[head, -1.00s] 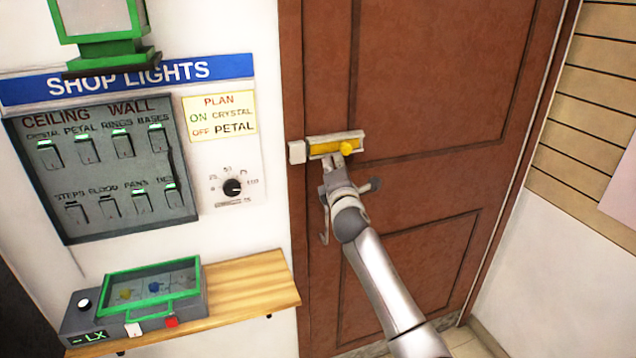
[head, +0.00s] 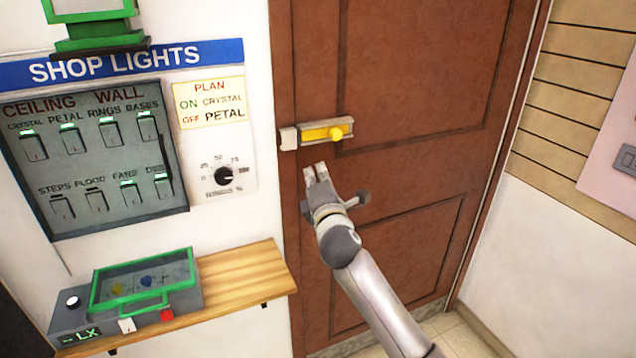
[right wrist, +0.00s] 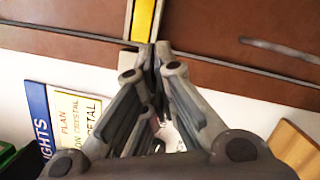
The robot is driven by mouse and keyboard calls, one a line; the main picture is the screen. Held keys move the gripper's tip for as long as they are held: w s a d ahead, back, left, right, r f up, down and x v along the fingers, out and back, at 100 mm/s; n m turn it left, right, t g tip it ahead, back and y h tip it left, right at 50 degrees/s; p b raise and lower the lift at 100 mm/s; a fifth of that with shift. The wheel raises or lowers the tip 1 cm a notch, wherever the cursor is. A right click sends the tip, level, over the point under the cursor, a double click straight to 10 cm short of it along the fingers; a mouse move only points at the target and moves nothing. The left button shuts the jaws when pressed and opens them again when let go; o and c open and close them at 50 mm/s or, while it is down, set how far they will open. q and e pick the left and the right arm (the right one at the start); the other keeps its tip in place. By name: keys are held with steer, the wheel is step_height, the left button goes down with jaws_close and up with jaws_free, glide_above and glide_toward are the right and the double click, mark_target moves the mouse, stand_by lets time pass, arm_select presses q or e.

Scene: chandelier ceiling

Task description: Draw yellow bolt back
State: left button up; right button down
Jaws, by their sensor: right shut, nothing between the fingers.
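The yellow bolt (head: 316,134) lies level in a pale housing on the brown door (head: 420,75), with a round yellow knob (head: 337,133) towards its right end. A pale keeper block (head: 289,138) sits just left of the housing; I cannot tell whether the bolt's tip is in it. My right gripper (head: 314,170) is shut and empty, below the bolt and apart from the knob in the head view. In the right wrist view the yellow bolt (right wrist: 143,18) shows beyond the closed fingertips (right wrist: 153,52); the knob is not visible there. My left gripper is not in view.
Left of the door are a switch panel (head: 95,165), a dimmer knob (head: 223,176) and a wooden shelf (head: 240,278) holding a grey box with a green-framed lid (head: 145,280). The door face around the bolt is clear.

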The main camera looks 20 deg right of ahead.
steer(key=shift+v, duration=0.9)
steer(key=shift+d+f, duration=0.1)
